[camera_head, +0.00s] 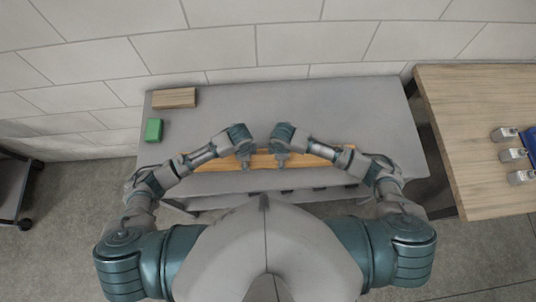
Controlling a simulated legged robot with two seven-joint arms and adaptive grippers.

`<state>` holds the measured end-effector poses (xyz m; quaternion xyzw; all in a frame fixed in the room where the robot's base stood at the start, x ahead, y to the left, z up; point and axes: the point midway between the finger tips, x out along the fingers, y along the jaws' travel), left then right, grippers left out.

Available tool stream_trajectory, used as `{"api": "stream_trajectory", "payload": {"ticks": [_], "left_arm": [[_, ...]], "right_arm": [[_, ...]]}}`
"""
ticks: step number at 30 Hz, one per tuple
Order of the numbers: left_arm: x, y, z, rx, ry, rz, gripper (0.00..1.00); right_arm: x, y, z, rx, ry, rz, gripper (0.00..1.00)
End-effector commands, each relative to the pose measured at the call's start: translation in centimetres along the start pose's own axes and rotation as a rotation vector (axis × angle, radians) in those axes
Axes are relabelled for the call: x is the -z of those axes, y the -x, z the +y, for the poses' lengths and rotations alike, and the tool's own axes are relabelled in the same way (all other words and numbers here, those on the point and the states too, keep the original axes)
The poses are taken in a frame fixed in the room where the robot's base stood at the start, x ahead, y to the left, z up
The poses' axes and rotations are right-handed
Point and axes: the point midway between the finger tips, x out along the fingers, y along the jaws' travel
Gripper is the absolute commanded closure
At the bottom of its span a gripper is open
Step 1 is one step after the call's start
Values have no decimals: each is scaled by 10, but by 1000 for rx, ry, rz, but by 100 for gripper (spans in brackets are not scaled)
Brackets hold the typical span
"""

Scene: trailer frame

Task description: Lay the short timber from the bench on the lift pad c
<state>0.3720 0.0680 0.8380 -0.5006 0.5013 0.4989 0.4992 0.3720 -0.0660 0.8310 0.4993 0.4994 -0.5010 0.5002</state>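A long orange-brown timber (264,161) lies along the front part of the grey bench (330,108), partly hidden by my arms. My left gripper (245,161) and my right gripper (281,161) point down over its middle, close beside each other. Their fingertips overlap the timber in the picture; whether they touch or grip it cannot be told. A shorter brown wooden block (174,98) lies at the bench's back left corner, apart from both grippers. No lift pad can be made out for certain.
A small green block (153,130) sits at the bench's left edge. A wooden table (465,140) on the right carries several small metallic items (513,154) and a blue object (530,142). A wall stands behind the bench. The bench's back middle is clear.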

Motion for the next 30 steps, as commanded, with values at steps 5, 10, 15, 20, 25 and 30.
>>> {"api": "stream_trajectory", "payload": {"ticks": [5, 10, 15, 20, 25, 30], "left_arm": [[0, 0, 0, 1, 2, -3, 97], [-1, 9, 0, 1, 3, -5, 97], [-1, 26, 0, 3, 3, -7, 97], [-2, 42, 0, 3, 4, -8, 97], [-2, 50, -1, 3, 4, -9, 97], [-3, 49, -1, 2, 5, -10, 97]], "right_arm": [[0, 3, 0, -2, 1, 3, 97], [1, 13, 0, -3, 2, 4, 97], [1, 30, 0, -4, 2, 5, 97], [1, 46, 1, -5, 3, 6, 97], [1, 55, 1, -5, 3, 7, 97], [2, 54, 1, -5, 3, 7, 97]]}}
